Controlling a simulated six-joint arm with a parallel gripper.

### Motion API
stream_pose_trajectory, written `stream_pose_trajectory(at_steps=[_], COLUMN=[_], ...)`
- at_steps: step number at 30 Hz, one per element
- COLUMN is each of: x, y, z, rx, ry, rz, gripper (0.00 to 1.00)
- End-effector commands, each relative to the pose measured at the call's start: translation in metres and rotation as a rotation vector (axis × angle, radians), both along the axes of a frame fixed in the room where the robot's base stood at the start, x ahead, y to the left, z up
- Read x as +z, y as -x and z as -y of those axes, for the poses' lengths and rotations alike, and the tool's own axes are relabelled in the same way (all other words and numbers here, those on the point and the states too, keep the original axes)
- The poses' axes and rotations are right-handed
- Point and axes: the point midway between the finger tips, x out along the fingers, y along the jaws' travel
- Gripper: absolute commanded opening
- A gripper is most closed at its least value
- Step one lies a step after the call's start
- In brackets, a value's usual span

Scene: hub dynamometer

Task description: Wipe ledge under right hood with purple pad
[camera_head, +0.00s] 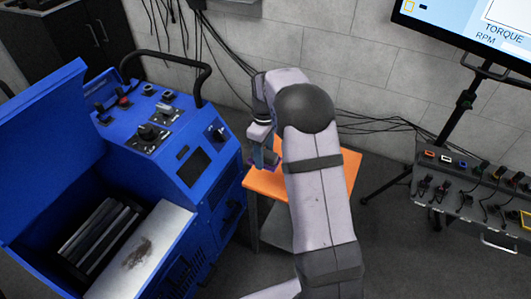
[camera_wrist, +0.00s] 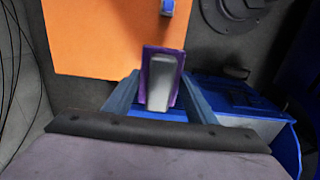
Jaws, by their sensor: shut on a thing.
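My gripper (camera_head: 263,155) is over the left edge of an orange-topped table, beside the blue machine. In the wrist view its blue-grey fingers (camera_wrist: 160,95) are shut on the grey handle (camera_wrist: 157,92) of the purple pad (camera_wrist: 149,58). In the head view the pad is mostly hidden by the gripper. A pale metal ledge (camera_head: 165,232) lies at the machine's open bay, with a dark brown smear (camera_head: 137,254) on it. A blue hood (camera_head: 45,150) stands raised beside the bay. The pad is well apart from the ledge.
The orange tabletop (camera_head: 258,182) is below my arm. A stand with a screen (camera_head: 490,25) and a cabled grey panel (camera_head: 470,190) are at right.

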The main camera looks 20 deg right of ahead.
Motion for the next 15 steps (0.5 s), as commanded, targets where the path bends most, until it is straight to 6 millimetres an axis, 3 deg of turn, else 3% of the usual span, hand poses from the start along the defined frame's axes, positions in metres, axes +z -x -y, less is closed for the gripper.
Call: stream_pose_trajectory(at_steps=[5,8,15], x=[-0.006,-0.011,-0.031], y=[-0.001,-0.001,0.014], z=[-0.029,-0.059,-0.155], rx=[0.007,0.012,0.021], ry=[0.0,-0.001,0.0], rz=[-0.003,-0.002,-0.004], gripper=[0.33,0.33,0.33])
